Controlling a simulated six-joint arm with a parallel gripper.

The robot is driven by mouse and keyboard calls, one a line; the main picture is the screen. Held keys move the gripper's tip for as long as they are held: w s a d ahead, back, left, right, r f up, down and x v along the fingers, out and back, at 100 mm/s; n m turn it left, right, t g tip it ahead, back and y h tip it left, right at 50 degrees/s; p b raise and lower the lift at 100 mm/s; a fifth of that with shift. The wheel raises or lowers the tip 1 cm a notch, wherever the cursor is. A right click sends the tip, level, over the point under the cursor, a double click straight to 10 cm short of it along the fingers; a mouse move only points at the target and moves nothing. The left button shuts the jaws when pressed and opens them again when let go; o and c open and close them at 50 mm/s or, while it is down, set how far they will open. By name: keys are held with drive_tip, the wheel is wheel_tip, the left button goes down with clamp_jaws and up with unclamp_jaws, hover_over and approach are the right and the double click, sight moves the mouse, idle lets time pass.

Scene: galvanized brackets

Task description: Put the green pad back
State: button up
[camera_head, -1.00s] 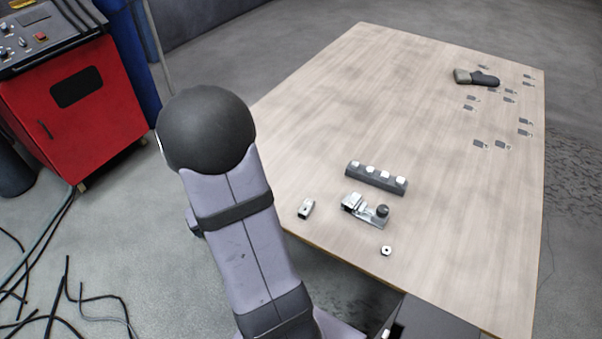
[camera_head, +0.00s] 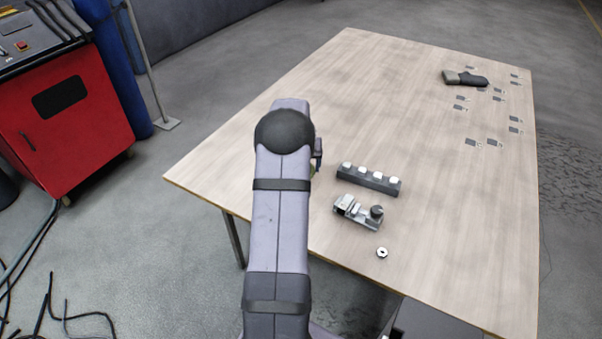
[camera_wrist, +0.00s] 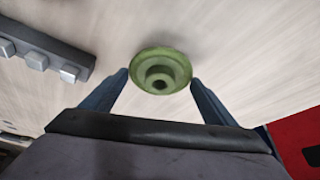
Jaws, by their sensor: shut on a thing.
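The green pad (camera_wrist: 160,65) is a round, flanged disc with a raised hub and a dark centre hole. In the wrist view it sits between the two fingers of my gripper (camera_wrist: 158,79), which is shut on it. The table shows behind the pad; I cannot tell how high above it the pad is. In the head view my arm hides most of the gripper, and only a sliver of it shows beside the arm, over the table's left part.
A dark block with several white-topped posts (camera_head: 367,180) lies right of my arm. Near it are a metal fixture with a black knob (camera_head: 358,211) and a small metal piece (camera_head: 382,253). A dark tool (camera_head: 465,78) and several small grey pieces lie far right. The table (camera_head: 330,90) is clear at the back left.

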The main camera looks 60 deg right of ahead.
drive_tip(key=shift+m, duration=0.4)
drive_tip(key=shift+w+d+r, duration=0.2)
drive_tip(key=shift+d+r, duration=0.3)
drive_tip(key=shift+r, duration=0.65)
drive_tip(key=shift+w+d+r, duration=0.2)
drive_tip(key=shift+d+r, duration=0.3)
drive_tip(key=shift+r, duration=0.7)
drive_tip(key=shift+w+d+r, duration=0.2)
drive_tip(key=shift+d+r, duration=0.3)
drive_tip(key=shift+r, duration=0.65)
drive_tip(key=shift+f+p, duration=0.6)
drive_tip(key=shift+f, duration=4.4)
drive_tip(key=shift+f, duration=0.2)
drive_tip(key=o, duration=1)
